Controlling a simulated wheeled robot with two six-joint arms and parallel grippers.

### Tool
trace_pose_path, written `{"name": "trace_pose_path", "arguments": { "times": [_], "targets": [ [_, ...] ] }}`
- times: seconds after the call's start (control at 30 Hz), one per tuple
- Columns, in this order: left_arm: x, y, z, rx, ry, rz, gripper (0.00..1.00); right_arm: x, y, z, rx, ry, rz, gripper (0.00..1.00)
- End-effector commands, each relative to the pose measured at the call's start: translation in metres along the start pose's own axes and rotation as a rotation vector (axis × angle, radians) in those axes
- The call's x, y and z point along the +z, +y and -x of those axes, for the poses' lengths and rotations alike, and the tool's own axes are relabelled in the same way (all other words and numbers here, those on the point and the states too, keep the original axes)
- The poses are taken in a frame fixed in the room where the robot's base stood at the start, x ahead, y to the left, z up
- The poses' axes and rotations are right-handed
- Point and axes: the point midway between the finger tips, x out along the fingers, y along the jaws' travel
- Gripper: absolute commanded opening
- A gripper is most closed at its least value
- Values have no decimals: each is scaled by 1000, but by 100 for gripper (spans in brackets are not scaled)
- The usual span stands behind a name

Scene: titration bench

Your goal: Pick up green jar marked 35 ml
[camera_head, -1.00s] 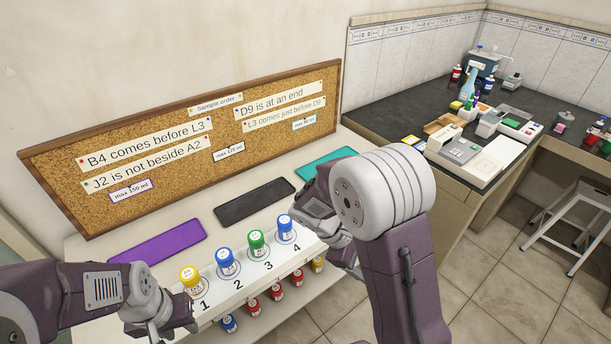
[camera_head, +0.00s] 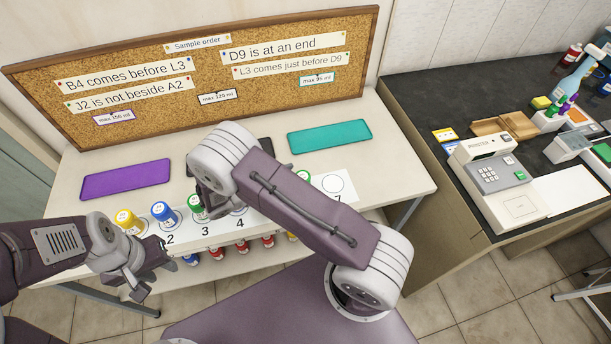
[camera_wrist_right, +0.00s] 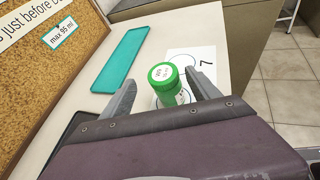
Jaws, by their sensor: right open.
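Another green jar (camera_head: 196,207) stands at spot 3. My left gripper (camera_head: 138,280) hangs in front of the bench, its jaw opening unclear.
A yellow-capped jar (camera_head: 128,220) and a blue-capped jar (camera_head: 163,213) stand left of spot 3. Purple (camera_head: 125,180) and teal (camera_head: 329,136) trays lie behind the row. Several jars sit on a lower shelf. A corkboard (camera_head: 200,75) stands at the back.

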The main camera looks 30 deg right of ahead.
Motion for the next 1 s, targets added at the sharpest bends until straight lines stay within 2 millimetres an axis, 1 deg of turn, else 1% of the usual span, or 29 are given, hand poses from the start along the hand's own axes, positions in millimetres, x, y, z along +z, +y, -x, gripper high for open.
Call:
{"name": "trace_pose_path", "arguments": {
  "times": [0.1,0.23,0.3,0.47,0.53,0.7,0.9,0.97,1.0],
  "targets": [
    [0,0,4,0,0,0,36,-13,-8,3,18,-16,53,70],
    [-1,0,6,0,0,0,36,-24,-16,6,35,-33,104,70],
    [-1,0,7,0,0,0,36,-28,-19,9,47,-39,123,70],
    [-1,0,7,0,0,0,36,-30,-18,13,60,-38,130,70],
    [-1,0,9,0,0,0,36,-28,-18,6,56,-39,129,70],
    [-2,0,15,0,0,0,36,-27,-16,-20,56,-39,129,70],
    [-2,0,16,0,0,0,36,-27,-15,-30,57,-38,128,70],
    [-2,0,20,0,0,0,36,-26,-14,-39,55,-39,129,70],
    [-2,0,23,0,0,0,36,-26,-12,-47,53,-39,128,70]
  ]
}}
